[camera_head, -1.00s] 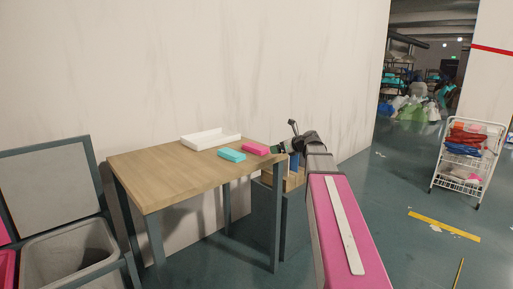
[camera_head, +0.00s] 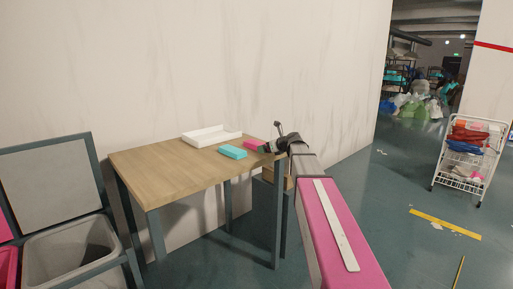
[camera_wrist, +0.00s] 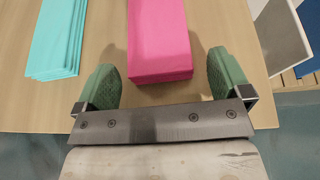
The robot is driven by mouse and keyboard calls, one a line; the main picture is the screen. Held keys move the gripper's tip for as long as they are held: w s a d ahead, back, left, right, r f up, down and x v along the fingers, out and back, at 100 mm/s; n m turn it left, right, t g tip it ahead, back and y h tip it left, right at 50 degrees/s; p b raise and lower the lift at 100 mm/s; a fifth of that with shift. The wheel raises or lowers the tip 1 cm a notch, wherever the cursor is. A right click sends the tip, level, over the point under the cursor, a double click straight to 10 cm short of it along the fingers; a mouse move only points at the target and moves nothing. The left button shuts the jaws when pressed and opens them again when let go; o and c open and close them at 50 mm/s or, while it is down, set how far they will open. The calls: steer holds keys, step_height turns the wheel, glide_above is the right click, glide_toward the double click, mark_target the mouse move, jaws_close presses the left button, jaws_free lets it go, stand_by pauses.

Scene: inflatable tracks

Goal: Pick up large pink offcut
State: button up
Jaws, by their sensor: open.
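The large pink offcut (camera_head: 254,145) lies on the wooden table (camera_head: 170,167) near its right end. In the wrist view the pink offcut (camera_wrist: 159,42) is a long block running away from me, its near end just ahead of my gripper. My gripper (camera_wrist: 166,75) is open, with one green finger on each side of the block's line. The fingers look apart from it, with tabletop showing on both sides. In the head view my gripper (camera_head: 268,147) is at the table's right edge and hides part of the offcut.
A stack of turquoise pieces (camera_head: 232,152) lies left of the pink offcut and also shows in the wrist view (camera_wrist: 60,35). A white tray (camera_head: 212,135) sits behind, near the wall. A grey bin (camera_head: 70,250) stands left of the table. A white cart (camera_head: 468,155) stands far right.

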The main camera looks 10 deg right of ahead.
steer(key=shift+w+a, duration=0.1)
steer(key=c, duration=1)
steer(key=shift+c, duration=0.2)
